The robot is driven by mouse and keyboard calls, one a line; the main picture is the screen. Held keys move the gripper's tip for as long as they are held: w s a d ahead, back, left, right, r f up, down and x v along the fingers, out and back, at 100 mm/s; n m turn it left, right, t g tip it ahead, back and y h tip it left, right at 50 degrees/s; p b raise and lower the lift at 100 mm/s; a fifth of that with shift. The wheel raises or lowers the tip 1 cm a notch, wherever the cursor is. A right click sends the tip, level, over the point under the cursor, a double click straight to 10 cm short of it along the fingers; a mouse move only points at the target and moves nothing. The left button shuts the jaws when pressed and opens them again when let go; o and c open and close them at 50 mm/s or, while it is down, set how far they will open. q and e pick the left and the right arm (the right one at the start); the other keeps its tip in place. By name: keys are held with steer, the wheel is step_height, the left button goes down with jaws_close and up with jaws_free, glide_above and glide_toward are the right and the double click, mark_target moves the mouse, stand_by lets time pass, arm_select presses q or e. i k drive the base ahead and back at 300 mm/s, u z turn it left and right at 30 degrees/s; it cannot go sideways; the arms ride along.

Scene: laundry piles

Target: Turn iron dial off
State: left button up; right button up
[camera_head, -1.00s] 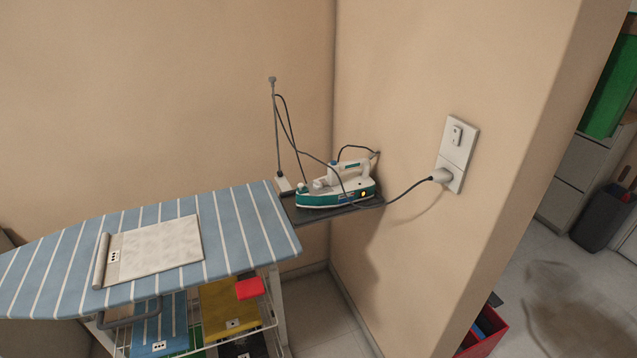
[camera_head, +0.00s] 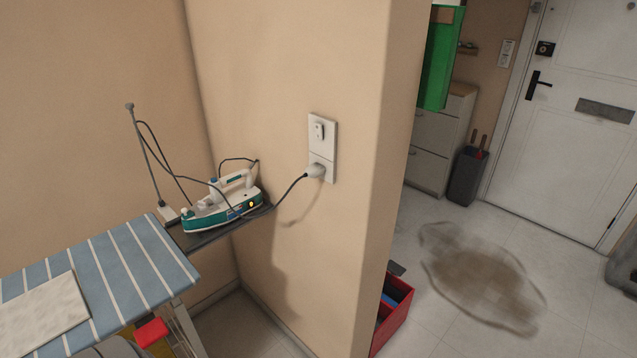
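The iron (camera_head: 222,205), white and teal, rests on a dark plate (camera_head: 205,238) at the end of the ironing board (camera_head: 120,265). A yellow-orange spot (camera_head: 251,205) shows on its right end; I cannot tell whether it is the dial or a light. No other dial can be made out at this size. A dark cord runs from the iron to a plug (camera_head: 315,170) in the wall socket. Neither of my grippers is in view.
The wall corner stands right of the iron, with a switch (camera_head: 319,130) above the plug. A red crate (camera_head: 396,305) sits on the floor by the corner. Beyond are a brown stain (camera_head: 485,280), a dark bin (camera_head: 467,177), a cabinet (camera_head: 430,150) and a white door (camera_head: 575,110).

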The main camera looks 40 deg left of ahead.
mark_target(202, 206)
steer(key=z, duration=1.75)
steer(key=k, duration=1.05)
steer(key=u, duration=2.05)
